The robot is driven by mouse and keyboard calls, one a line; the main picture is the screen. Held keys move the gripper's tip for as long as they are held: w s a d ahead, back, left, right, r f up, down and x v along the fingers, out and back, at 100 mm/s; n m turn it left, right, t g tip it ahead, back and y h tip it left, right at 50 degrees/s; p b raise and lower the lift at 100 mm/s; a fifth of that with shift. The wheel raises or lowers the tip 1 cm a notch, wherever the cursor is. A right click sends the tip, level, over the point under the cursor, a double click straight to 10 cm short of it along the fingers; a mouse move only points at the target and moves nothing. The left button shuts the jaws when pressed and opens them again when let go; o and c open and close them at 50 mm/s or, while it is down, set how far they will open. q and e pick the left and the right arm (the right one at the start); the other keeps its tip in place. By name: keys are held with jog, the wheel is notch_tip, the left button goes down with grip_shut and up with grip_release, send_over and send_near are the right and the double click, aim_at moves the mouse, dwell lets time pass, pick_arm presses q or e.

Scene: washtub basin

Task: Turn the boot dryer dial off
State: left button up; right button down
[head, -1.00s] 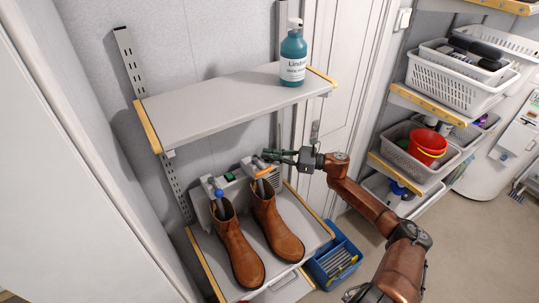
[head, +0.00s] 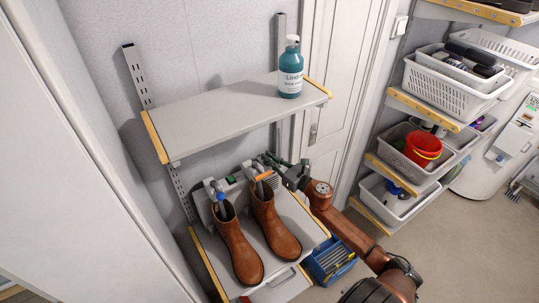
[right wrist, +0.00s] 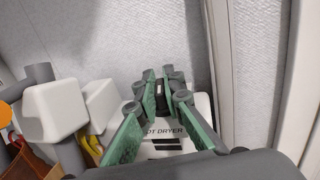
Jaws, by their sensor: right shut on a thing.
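The boot dryer (head: 205,206) is a light grey unit on the lower shelf, with a pair of brown boots (head: 277,232) standing on its front. In the right wrist view its label panel (right wrist: 165,132) reads "OT DRYER", partly covered. My right gripper (head: 272,160) reaches the dryer's right end from the right. In the right wrist view its green-padded fingers (right wrist: 167,92) are closed around a small dark piece at the panel, which looks like the dial. The fingers hide most of it, so its setting cannot be read. My left gripper is out of view.
An upper shelf (head: 220,112) with a teal bottle (head: 290,75) hangs above the dryer. A blue crate (head: 333,262) stands at the lower right of the shelf. White baskets (head: 445,90) fill the shelves on the right. Open floor lies between.

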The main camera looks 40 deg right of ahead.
jog(key=shift+m+h+p, duration=1.15)
jog(key=shift+m+h, duration=0.15)
jog(key=shift+h, duration=0.7)
jog(key=c, duration=2)
grip_release()
jog(key=shift+c, duration=0.2)
jog(key=s+a, duration=0.1)
jog(key=s, duration=1.1)
jog(key=shift+a, duration=0.25)
